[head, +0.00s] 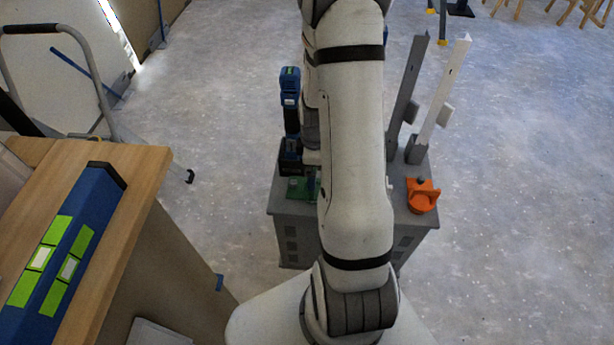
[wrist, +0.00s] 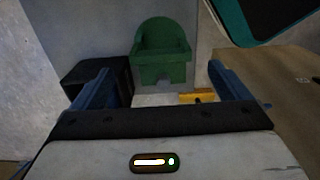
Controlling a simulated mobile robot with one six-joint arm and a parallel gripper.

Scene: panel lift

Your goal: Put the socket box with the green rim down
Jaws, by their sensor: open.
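My gripper (wrist: 159,72) shows in the wrist view with its two blue fingers wide apart and nothing clasped between them. Beyond the fingertips stands a green holder-like piece (wrist: 161,55) with a rounded back, against a grey surface. A dark object with a teal-green rim (wrist: 265,18) is cut off at the top right, clear of the fingers. I cannot tell for sure whether it is the socket box. In the head view my arm hides my gripper. No socket box can be made out there.
A black box (wrist: 98,76) is behind the left finger, and a yellow piece (wrist: 197,97) is near the right one. In the head view a grey cart (head: 296,230) carries a blue drill (head: 290,100), an orange tool (head: 422,195) and upright posts (head: 440,100). A wooden bench (head: 140,190) stands left.

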